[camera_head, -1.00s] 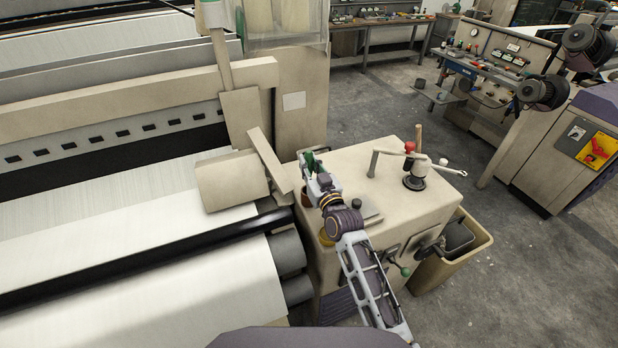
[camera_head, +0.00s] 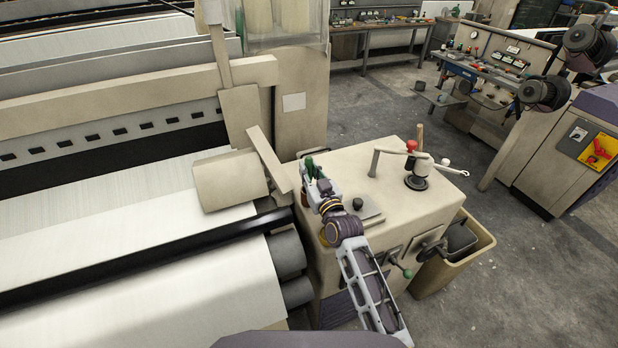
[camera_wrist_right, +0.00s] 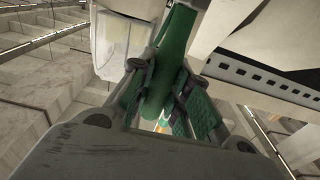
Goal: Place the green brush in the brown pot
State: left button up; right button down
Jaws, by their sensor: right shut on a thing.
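My right gripper (camera_head: 314,184) is shut on the green brush (camera_head: 310,166) at the left edge of the beige cabinet top. In the right wrist view the brush's green handle (camera_wrist_right: 178,45) runs between the fingers (camera_wrist_right: 160,78). In the head view the brush stands about upright. A small brown patch beside my gripper looks like the brown pot (camera_head: 304,199); my gripper hides most of it. I cannot tell whether the brush is inside or above it. My left gripper is not in view.
The beige cabinet top (camera_head: 365,160) carries a grey plate (camera_head: 370,217) with a black knob (camera_head: 358,203), and a lever assembly with a red ball (camera_head: 411,146). The loom's tilted panel (camera_head: 268,160) stands close on the left. A tan bin (camera_head: 455,265) is at the right.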

jog(key=shift+f+b, duration=0.6)
jog(key=shift+f, duration=0.25)
jog(key=c, duration=1.4)
grip_release()
jog(key=shift+o, duration=0.2)
jog(key=b+v, duration=0.1)
jog(key=v, duration=1.1)
jog(key=shift+r, duration=0.1)
